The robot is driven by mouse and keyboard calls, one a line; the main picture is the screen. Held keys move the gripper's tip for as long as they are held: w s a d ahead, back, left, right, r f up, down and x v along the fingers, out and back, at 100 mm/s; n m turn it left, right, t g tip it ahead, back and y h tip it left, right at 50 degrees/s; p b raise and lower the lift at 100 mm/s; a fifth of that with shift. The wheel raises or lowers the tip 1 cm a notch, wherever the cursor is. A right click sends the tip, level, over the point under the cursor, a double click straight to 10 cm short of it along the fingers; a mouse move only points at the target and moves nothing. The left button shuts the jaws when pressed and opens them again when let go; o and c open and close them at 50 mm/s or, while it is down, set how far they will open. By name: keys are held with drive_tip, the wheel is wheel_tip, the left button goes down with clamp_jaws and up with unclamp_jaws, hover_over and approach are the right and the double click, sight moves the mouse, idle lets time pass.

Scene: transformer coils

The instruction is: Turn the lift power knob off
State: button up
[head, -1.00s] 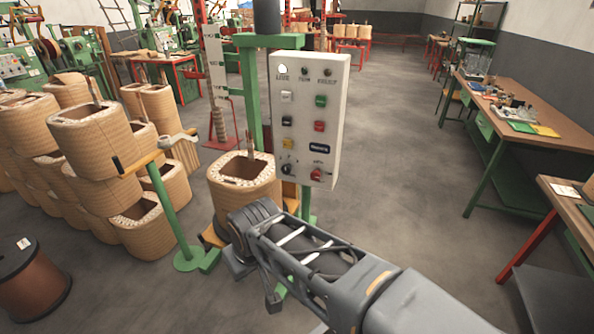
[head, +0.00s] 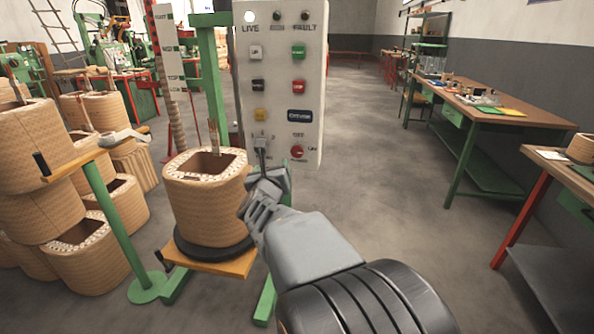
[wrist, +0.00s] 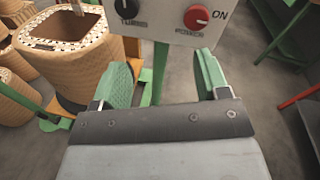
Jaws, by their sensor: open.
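The red power knob (head: 297,151) is at the lower right of the white control panel (head: 281,75), below an "OFF" label. In the wrist view the red knob (wrist: 196,17) is at the top, with "ON" to its right; its pointer direction is hard to tell. My gripper (wrist: 164,75) is open and empty. Its green fingers are apart, below the panel's lower edge in the wrist view and not touching the knob. In the head view my gripper (head: 264,165) is just left of and below the red knob, partly over the panel's lower left.
A black knob (wrist: 127,10) is left of the red one. Several coloured buttons sit above. A wound coil (head: 205,185) stands on an orange platform left of my arm. Stacked coils (head: 40,150) are further left. The floor right of the panel is clear up to the workbench (head: 500,115).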

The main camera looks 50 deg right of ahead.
sight(297, 152)
drive_tip(key=w+d+m, duration=0.1)
drive_tip(key=d, duration=0.4)
drive_tip(key=w+d+m+g+h, duration=0.1)
drive_tip(key=w+d+m, duration=0.1)
drive_tip(key=d, duration=0.3)
drive_tip(key=w+d+f+m+g+h+b, duration=0.1)
drive_tip(key=w+d+m, duration=0.1)
drive_tip(key=d, duration=0.3)
drive_tip(key=c, duration=0.9)
